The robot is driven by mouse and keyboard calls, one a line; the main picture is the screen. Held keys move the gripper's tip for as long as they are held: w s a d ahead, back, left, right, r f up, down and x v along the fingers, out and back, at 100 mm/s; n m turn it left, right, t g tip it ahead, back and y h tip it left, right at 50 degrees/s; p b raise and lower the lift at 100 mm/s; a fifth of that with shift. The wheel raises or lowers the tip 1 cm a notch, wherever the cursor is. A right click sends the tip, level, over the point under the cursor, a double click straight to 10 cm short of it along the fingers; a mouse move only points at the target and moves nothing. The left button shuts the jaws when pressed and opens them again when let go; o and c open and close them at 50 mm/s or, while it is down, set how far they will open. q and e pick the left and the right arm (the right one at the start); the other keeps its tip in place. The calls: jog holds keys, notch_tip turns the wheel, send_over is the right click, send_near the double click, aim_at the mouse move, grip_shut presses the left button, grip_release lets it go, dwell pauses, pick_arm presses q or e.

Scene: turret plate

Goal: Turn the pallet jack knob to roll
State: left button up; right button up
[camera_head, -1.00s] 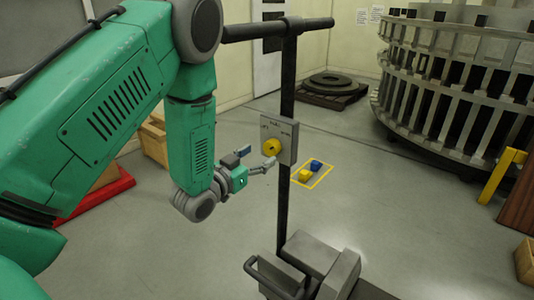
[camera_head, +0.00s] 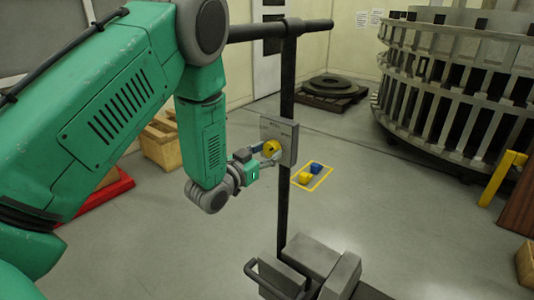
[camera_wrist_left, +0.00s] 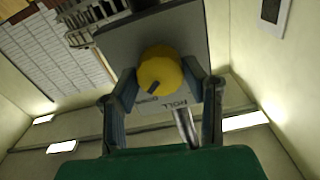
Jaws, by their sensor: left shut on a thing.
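The yellow knob (camera_head: 271,146) sits on a grey plate (camera_head: 287,131) fixed to the dark upright post of the pallet jack (camera_head: 288,80). My left gripper (camera_head: 266,153) is at the knob, coming from the left. In the left wrist view the knob (camera_wrist_left: 160,70) lies between the two fingers of my left gripper (camera_wrist_left: 165,82), which is shut on it. A dark pointer mark on the knob points down and left in that view. The word ROLL and part of another label show on the plate (camera_wrist_left: 172,102) below the knob. My right gripper is out of view.
The jack's grey base (camera_head: 325,262) stands at the bottom. Behind are a yellow-outlined floor square (camera_head: 325,183) with a blue and a yellow item, a pallet with a dark ring (camera_head: 333,83), and a large slotted metal ring (camera_head: 450,100). Wooden crates (camera_head: 160,143) stand at left.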

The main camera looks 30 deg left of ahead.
pick_arm(q)
jog(key=shift+s+d+f, duration=0.1)
jog(key=shift+d+f, duration=0.15)
jog(key=shift+d, duration=0.05)
jog(key=shift+d+n, duration=0.1)
jog(key=shift+n, duration=0.3)
jog(key=n+p, duration=0.2)
jog(key=shift+s+a+n, duration=0.1)
jog(key=shift+a+n, duration=0.2)
jog(key=shift+n, duration=0.1)
jog(key=n, duration=0.2)
jog(key=shift+d+n+p, duration=0.15)
jog(key=shift+n+p, duration=0.15)
jog(key=shift+p, duration=0.05)
jog(key=shift+f+n+p, duration=0.1)
jog(key=shift+n+p, duration=0.2)
jog(key=shift+n, duration=1.5)
jog(key=shift+g, duration=0.3)
